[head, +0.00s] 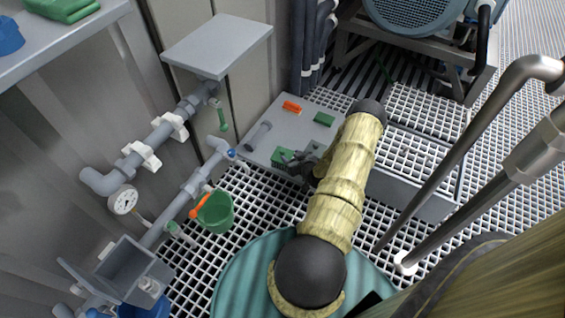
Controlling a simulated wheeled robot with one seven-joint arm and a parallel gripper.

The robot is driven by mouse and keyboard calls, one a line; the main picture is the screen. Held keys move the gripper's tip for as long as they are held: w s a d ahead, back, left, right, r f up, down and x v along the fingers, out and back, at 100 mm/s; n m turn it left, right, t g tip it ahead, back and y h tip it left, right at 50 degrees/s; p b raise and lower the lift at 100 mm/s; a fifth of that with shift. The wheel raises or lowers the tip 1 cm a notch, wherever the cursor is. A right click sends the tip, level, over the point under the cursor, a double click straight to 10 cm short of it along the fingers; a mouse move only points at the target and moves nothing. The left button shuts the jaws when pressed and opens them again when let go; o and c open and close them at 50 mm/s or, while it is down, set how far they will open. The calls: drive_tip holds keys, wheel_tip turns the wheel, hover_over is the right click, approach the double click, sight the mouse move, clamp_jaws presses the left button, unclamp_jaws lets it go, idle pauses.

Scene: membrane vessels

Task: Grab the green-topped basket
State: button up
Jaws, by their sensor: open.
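My gripper (291,165) is dark and small in the head view. It is open at the end of my arm, low over a grey platform (262,136). A green-topped item (281,155) lies on the platform right beside the gripper and is partly hidden by it. Whether the fingers touch it or stand around it cannot be told. A second flat green item (324,119) lies farther back on the platform. No item clearly shows a basket shape at this size.
An orange-red item (292,107) and a grey cylinder (258,135) are also on the platform. A green bucket (216,213) with an orange-handled thing stands on the grating. Pipes with a gauge (124,200) line the left wall. Metal rails (470,150) rise at right.

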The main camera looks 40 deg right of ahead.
sight(283, 152)
drive_tip(key=shift+x, duration=0.8)
drive_tip(key=shift+w+f+b, duration=0.3)
drive_tip(key=shift+b, duration=0.15)
drive_tip(key=b+x, duration=0.2)
drive_tip(key=x, duration=0.1)
drive_tip(key=b+x, duration=0.1)
drive_tip(key=shift+w+a+f, duration=0.15)
drive_tip(key=shift+w+a, duration=0.05)
drive_tip(key=shift+a, duration=0.05)
clamp_jaws()
